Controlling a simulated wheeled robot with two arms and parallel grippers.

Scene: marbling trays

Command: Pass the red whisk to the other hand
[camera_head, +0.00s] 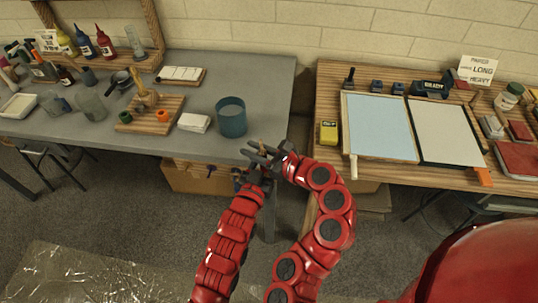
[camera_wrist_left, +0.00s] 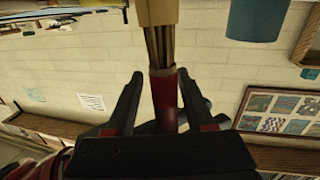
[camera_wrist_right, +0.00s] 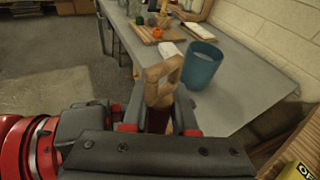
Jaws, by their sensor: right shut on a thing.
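The red whisk (camera_wrist_left: 163,98) has a red band, straw-coloured bristles and a tan block-like end. In the right wrist view its tan looped end (camera_wrist_right: 162,82) rises from between the fingers of my right gripper (camera_wrist_right: 158,118), which is shut on it. In the left wrist view the red part stands between the fingers of my left gripper (camera_wrist_left: 160,88), which are apart with a gap beside the whisk. In the head view my right gripper (camera_head: 262,152) and left gripper (camera_head: 259,172) meet in front of the grey table, largely hiding the whisk.
A teal cup (camera_head: 231,118) stands near the right end of the grey table (camera_head: 265,75), just beyond my grippers. A wooden board (camera_head: 165,126) and bottles are further left. The wooden table (camera_head: 330,85) at right holds two trays and a yellow box (camera_head: 328,132). A gap separates the tables.

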